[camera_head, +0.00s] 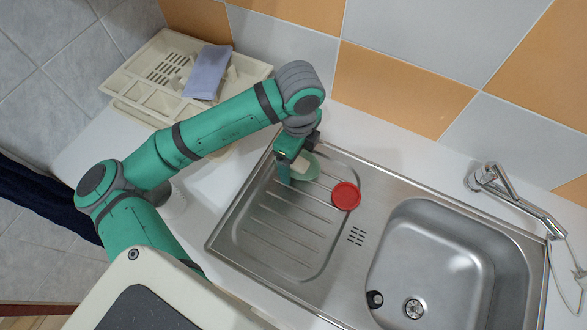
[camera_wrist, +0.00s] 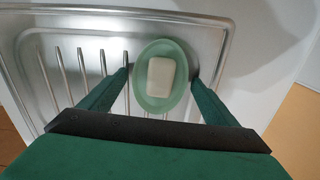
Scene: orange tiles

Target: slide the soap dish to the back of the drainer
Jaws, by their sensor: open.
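The soap dish (camera_wrist: 146,98) is a pale green oval holding a cream bar of soap (camera_wrist: 160,77). It lies near the back edge of the metal drainer (camera_wrist: 80,88). In the head view the dish (camera_head: 310,172) shows partly behind my gripper (camera_head: 293,176). In the wrist view my gripper (camera_wrist: 160,85) is open, with one green finger on each side of the dish. I cannot tell whether the fingers touch it. The ribbed drainer (camera_head: 262,244) is the left part of the sink unit.
A red round dish (camera_head: 346,196) sits on the drainer just right of the soap dish. The sink bowl (camera_head: 440,262) and tap (camera_head: 515,205) are farther right. A cream tray (camera_head: 135,85) with a grey-blue cloth (camera_head: 207,72) stands at the back left. The front of the drainer is clear.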

